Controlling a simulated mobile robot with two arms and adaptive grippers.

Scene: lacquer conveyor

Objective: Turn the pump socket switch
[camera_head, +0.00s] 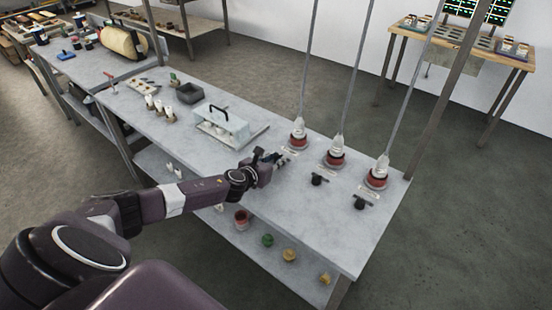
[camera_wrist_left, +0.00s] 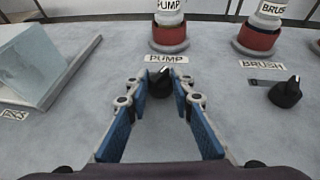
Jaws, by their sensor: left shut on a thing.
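The pump switch is a small black knob (camera_wrist_left: 160,82) with a pale pointer mark, below a white PUMP label (camera_wrist_left: 166,58) in the left wrist view. The mark leans slightly right of straight up. My left gripper (camera_wrist_left: 161,90) is shut on the knob, its blue-padded fingers on either side. In the head view the left gripper (camera_head: 274,158) is at the tabletop and hides the knob. Behind it stands the pump socket (camera_head: 298,140), with a red base and a white plug on a hanging cable. My right gripper is not in view.
The BRUSH switch knob (camera_wrist_left: 285,92) and another black knob (camera_head: 360,202) sit to the right, each before a red-based socket. A clear box with a black handle (camera_head: 221,126) stands to the left. The table front right of my arm is clear.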

